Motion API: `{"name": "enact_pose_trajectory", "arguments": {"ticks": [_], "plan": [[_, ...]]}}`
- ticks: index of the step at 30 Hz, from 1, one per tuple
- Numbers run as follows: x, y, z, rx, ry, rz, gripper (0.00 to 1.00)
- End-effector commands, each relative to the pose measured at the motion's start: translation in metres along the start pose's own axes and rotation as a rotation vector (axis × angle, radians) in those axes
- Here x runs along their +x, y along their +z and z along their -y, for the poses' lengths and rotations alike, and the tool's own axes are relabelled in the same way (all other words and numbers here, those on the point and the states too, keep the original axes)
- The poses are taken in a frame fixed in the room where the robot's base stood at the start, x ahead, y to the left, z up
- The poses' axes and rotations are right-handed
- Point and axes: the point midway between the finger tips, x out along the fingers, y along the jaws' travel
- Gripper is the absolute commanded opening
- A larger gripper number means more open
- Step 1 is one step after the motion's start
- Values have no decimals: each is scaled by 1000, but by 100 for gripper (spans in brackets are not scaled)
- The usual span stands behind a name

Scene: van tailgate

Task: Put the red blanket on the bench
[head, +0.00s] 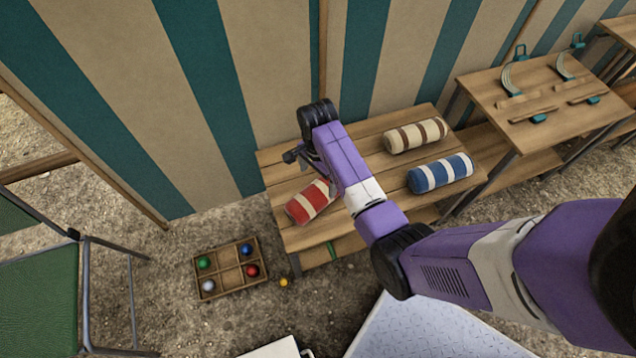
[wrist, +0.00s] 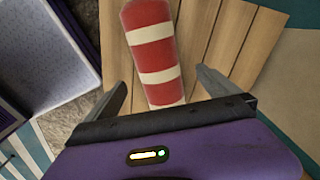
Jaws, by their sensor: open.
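The red blanket (head: 311,201) is a red roll with cream stripes, lying on the wooden slatted bench (head: 318,235) near its left end. My gripper (head: 303,159) is above the bench, just behind and above the roll, and partly hides its right end. In the wrist view the red blanket (wrist: 153,55) runs up from between the two fingers of my gripper (wrist: 162,88). The fingers are open, one on each side of the roll, with a gap to it. Contact with the bench slats (wrist: 225,40) below the roll is partly hidden.
A brown-striped roll (head: 415,135) and a blue-striped roll (head: 440,172) lie on the bench's right half. A divided tray of coloured balls (head: 230,268) is on the gravel at left. A striped canvas wall (head: 270,90) stands behind. A table with tools (head: 545,95) is at right.

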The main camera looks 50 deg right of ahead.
Motion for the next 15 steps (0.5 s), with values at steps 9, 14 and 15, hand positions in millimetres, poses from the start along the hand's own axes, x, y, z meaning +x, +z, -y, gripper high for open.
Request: {"name": "enact_pose_trajectory", "arguments": {"ticks": [9,14,15], "plan": [[-45,0,0,1,-2,0,100],[-50,0,0,1,0,0,100],[-49,0,0,0,0,0,100]]}}
